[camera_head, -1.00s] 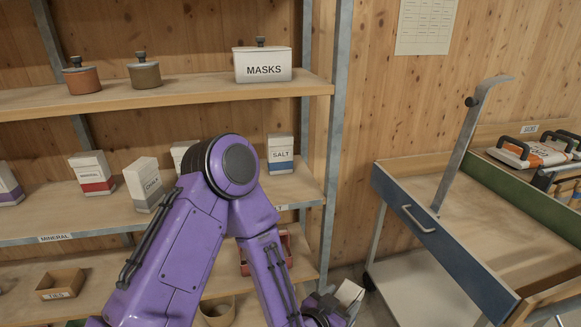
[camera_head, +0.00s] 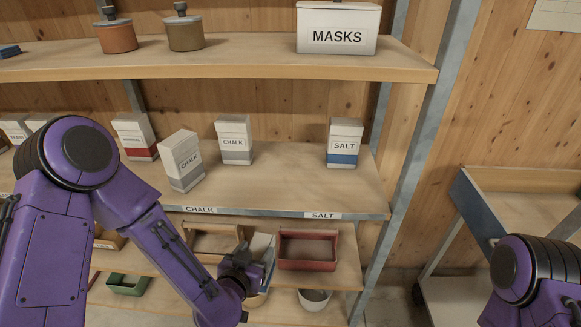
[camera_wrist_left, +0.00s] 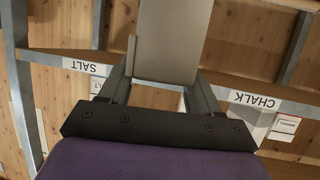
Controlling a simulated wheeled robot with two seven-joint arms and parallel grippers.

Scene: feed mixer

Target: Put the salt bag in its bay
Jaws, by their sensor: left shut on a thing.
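My left gripper (camera_head: 258,268) is shut on a pale bag (camera_head: 262,246), low in front of the shelf below the CHALK and SALT labels. The left wrist view shows the bag's plain grey-white face (camera_wrist_left: 172,38) between the fingers (camera_wrist_left: 160,88); its printed label is hidden. The salt bay is marked by the SALT label (camera_head: 323,215) on the middle shelf's front edge, which also shows in the left wrist view (camera_wrist_left: 84,67). A white salt bag with a blue band (camera_head: 344,143) stands at the back of that bay, with bare board before it. My right gripper is out of view.
Two chalk bags, one forward (camera_head: 181,161) and one behind (camera_head: 234,139), stand left of the salt bay. The upper shelf (camera_head: 240,65) overhangs. A metal post (camera_head: 408,150) closes the right side. A red bin (camera_head: 308,249) sits on the lower shelf.

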